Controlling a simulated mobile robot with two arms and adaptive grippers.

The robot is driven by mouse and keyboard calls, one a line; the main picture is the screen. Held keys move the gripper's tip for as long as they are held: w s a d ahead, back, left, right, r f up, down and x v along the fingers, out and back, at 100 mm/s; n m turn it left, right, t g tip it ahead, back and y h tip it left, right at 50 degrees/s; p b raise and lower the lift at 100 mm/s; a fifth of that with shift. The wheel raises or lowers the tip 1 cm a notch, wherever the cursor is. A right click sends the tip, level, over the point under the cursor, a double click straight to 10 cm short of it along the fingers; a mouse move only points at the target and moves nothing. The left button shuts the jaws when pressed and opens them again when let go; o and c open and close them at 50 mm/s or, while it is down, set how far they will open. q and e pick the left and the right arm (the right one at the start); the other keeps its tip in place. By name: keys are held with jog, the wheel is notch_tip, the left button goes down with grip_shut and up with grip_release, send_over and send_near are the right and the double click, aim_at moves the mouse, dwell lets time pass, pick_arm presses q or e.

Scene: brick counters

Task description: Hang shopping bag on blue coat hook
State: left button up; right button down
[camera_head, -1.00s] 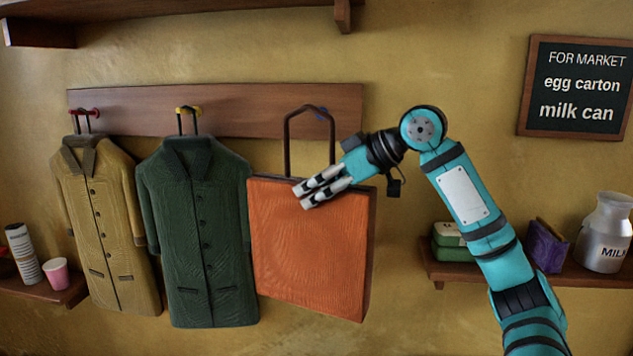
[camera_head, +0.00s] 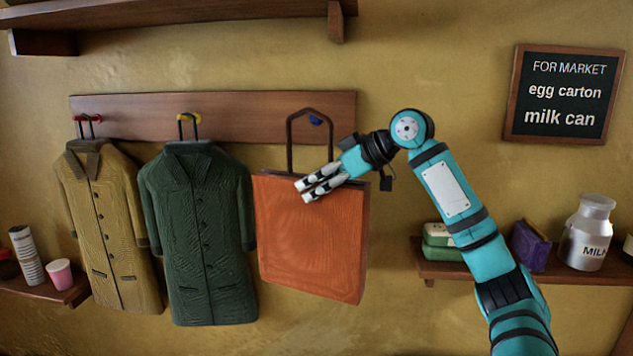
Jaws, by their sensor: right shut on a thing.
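The orange shopping bag (camera_head: 311,245) has a dark frame handle that stands up from its top edge. My right gripper (camera_head: 305,190) is shut on the bag near its top edge, with the fingers across the front face. The blue coat hook (camera_head: 315,120) is on the right part of the wooden wall rack (camera_head: 262,116). It shows inside the handle's loop, near the upper right of the loop. I cannot tell whether the handle is in front of the hook or around it. My left gripper is not in view.
A tan coat (camera_head: 112,235) hangs on the red hook and a dark green coat (camera_head: 200,240) on the yellow hook, close beside the bag. A right shelf (camera_head: 440,270) holds green cartons, a purple item and a milk can (camera_head: 588,235). Above is another shelf (camera_head: 200,12).

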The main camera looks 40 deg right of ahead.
jog(key=shift+w+d, duration=0.5)
jog(key=shift+d, duration=0.05)
jog(key=shift+w+d+f+p, duration=0.3)
jog(key=shift+w+d+p, duration=0.2)
jog(key=shift+d, duration=0.1)
jog(key=shift+w+d+f+p, duration=0.35)
jog(key=shift+d+p, duration=0.1)
jog(key=shift+d, duration=0.1)
jog(key=shift+c, duration=1.9)
grip_release()
jog(key=shift+s+r, duration=0.1)
jog(key=shift+s, duration=0.05)
jog(key=v, duration=1.1)
jog(key=shift+s+r, duration=0.2)
